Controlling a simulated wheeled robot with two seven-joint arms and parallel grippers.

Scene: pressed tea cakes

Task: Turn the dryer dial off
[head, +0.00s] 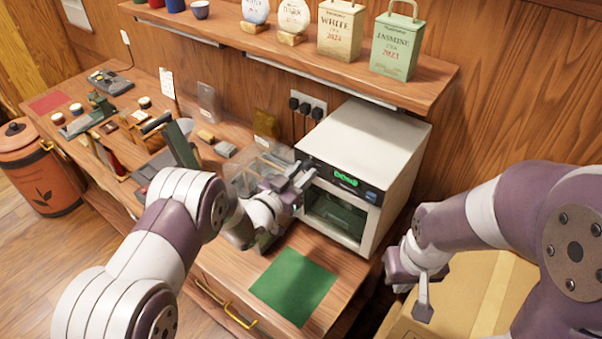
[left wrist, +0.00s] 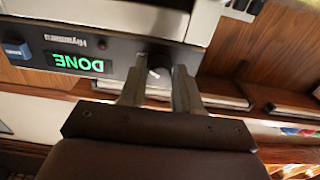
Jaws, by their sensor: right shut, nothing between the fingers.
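The dryer (head: 385,145) is a white box at the back right of the counter, with a dark front panel and a window below it. Its green display (head: 345,177) is lit and reads DONE in the left wrist view (left wrist: 82,62). My left gripper (head: 294,181) is at the left end of that panel. My right gripper (head: 424,300) is shut and empty, to the right of the dryer.
A green mat (head: 293,287) lies bare on the counter in front of the dryer. A clear box (head: 255,170) stands left of it. A shelf (head: 300,55) with tins runs above. A cardboard box (head: 470,300) is below my right arm. Tea tools crowd the counter's left.

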